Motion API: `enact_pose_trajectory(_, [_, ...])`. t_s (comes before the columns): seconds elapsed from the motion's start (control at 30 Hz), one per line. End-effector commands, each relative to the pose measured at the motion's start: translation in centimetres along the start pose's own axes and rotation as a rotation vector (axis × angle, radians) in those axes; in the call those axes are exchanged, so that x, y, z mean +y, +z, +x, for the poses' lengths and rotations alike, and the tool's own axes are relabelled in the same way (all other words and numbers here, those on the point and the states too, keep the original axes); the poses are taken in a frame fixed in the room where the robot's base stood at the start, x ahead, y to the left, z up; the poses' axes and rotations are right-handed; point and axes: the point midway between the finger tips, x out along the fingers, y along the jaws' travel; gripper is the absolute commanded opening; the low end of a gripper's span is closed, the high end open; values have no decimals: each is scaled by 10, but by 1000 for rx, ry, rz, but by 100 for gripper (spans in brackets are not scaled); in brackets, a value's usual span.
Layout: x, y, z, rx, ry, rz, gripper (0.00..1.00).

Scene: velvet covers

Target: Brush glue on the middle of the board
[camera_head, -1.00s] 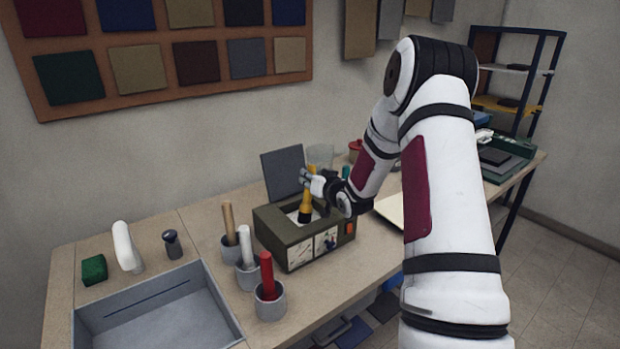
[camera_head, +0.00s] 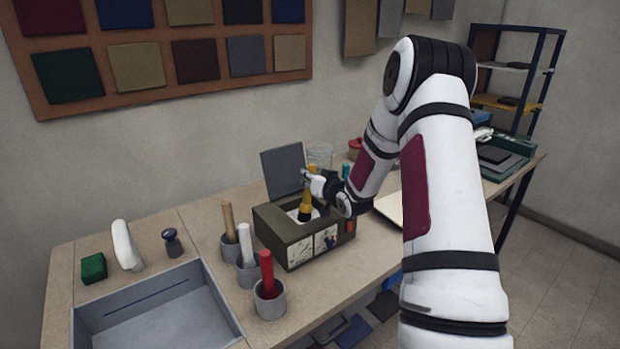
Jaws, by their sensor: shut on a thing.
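My gripper (camera_head: 308,181) is shut on a yellow-handled brush (camera_head: 305,205), held upright. The brush's dark lower end is at the light opening in the top of a dark olive box (camera_head: 275,222). Its bristles are hidden, so I cannot tell how deep they reach. The box's grey lid (camera_head: 283,169) stands open behind it. A pale flat board (camera_head: 391,208) lies on the bench to the right of the box, partly covered by my arm.
Three grey cups with a tan handle (camera_head: 228,222), a white handle (camera_head: 245,244) and a red handle (camera_head: 267,273) stand left of the box. A grey sink (camera_head: 160,310) is front left. A clear jar (camera_head: 320,156) stands behind the gripper.

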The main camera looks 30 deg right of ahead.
Motion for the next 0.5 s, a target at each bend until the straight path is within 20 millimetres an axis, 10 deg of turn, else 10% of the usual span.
enact_pose_trajectory(0.5, [2,6,1,0,0,0,0])
